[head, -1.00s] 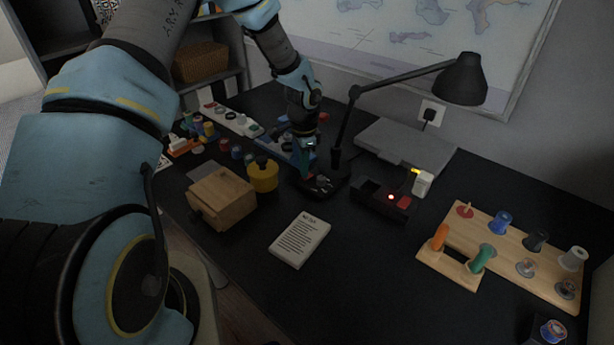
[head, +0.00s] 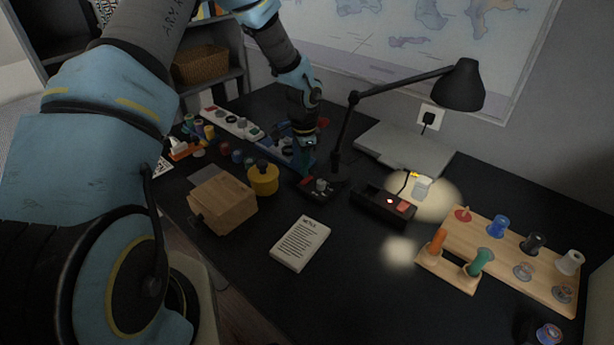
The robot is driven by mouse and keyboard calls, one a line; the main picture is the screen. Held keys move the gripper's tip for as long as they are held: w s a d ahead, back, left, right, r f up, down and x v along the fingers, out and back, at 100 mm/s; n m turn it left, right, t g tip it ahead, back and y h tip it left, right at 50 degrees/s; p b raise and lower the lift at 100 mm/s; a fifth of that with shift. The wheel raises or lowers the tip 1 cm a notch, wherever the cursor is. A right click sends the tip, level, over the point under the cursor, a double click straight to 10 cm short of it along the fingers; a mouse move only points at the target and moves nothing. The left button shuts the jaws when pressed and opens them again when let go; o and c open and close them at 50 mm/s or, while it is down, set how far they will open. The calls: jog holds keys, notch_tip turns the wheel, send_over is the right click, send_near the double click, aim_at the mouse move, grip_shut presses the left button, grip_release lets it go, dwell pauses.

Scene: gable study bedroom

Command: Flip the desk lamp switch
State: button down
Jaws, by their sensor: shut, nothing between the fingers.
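The black desk lamp (head: 463,88) stands on the desk, its jointed arm reaching right over the desk top. A bright pool of light lies on the desk below its shade. The lamp's dark base (head: 329,197) has a small light-coloured switch part (head: 320,184) and a red spot on top; the exact switch position is too small to read. My gripper (head: 307,156) points down just behind and left of the base, apart from the switch. It is shut and empty; its fingertips are small and dark in this view.
A black tray with a red light (head: 372,205) sits right of the base. A peg board (head: 505,262) is at right. A blue rack and laptop are close by.

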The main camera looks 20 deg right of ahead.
aim_at(304, 182)
notch_tip(304, 182, up, 5)
jog(key=p, duration=0.3)
jog(key=shift+f, duration=0.2)
jog(key=a+r+n, duration=0.4)
jog(key=a+r, duration=0.3)
jog(key=a, duration=0.3)
jog(key=s+a+r+n, duration=0.3)
jog(key=a+r+n, duration=0.1)
jog(key=a, duration=0.3)
jog(key=s+a+r+n+t, duration=0.1)
jog(key=s+a+r+n, duration=0.2)
jog(key=a, duration=0.4)
jog(key=s+a+r+n, duration=0.4)
jog(key=a+n, duration=0.2)
jog(key=a, duration=0.1)
jog(key=shift+s+a+r+t, duration=0.2)
jog(key=shift+s+r+t, duration=0.1)
jog(key=shift+s+r, duration=0.05)
